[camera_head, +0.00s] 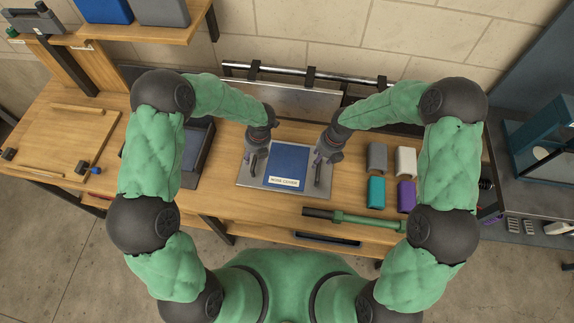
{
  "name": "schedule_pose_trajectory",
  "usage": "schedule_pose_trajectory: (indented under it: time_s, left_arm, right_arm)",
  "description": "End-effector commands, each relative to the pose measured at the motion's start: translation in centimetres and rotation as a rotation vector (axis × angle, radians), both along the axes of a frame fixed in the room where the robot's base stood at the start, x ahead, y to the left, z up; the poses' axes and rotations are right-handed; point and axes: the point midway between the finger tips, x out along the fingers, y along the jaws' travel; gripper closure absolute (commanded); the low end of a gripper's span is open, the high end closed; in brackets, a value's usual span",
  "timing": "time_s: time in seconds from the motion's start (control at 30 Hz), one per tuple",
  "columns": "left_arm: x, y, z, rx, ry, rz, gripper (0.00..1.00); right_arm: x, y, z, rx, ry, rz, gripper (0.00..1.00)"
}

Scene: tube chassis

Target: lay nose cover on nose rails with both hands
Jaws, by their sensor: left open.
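A flat blue panel (289,162), which I take for the nose cover, lies on a grey plate (250,185) on the wooden bench. A white label reading "NOSE COVER" (284,182) is at the near edge of the panel. My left gripper (251,163) is open over the plate, at the left side of the panel. My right gripper (319,174) is at the panel's right side; its fingers are too small to show whether they are apart. I cannot tell whether either touches the panel. I cannot surely identify the nose rails.
A silver tube with dark brackets (345,78) runs along the back. Grey (377,158), white (405,161), teal (376,192) and purple (406,195) blocks stand at right. A green-handled tool (365,219) lies at the front. A dark tray (195,155) is at left.

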Motion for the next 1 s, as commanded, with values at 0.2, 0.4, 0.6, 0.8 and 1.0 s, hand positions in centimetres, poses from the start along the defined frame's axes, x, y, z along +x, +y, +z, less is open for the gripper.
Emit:
schedule_pose_trajectory:
  time_s: [0.2, 0.4, 0.6, 0.8, 1.0]
  left_arm:
    - [0.0, 0.5, -2.6, 0.0, 0.002, 0.001, 0.47]
    - [0.0, 0.7, -3.5, 0.0, 0.002, 0.0, 0.47]
    - [0.0, 0.7, -3.5, 0.0, 0.001, 0.0, 0.47]
    - [0.0, 0.7, -3.5, 0.0, 0.001, 0.0, 0.81]
    - [0.0, 0.7, -3.5, 0.0, 0.001, 0.0, 1.0]
  right_arm:
    - [0.0, 0.5, -2.6, 0.0, 0.001, 0.0, 0.47]
    - [0.1, 0.7, -3.4, 0.001, -0.001, 0.001, 0.47]
    - [0.1, 0.7, -3.5, 0.001, -0.001, 0.0, 0.47]
    - [0.1, 0.7, -3.5, 0.0, 0.0, 0.0, 0.81]
    - [0.0, 0.7, -3.5, 0.0, 0.0, 0.0, 1.0]
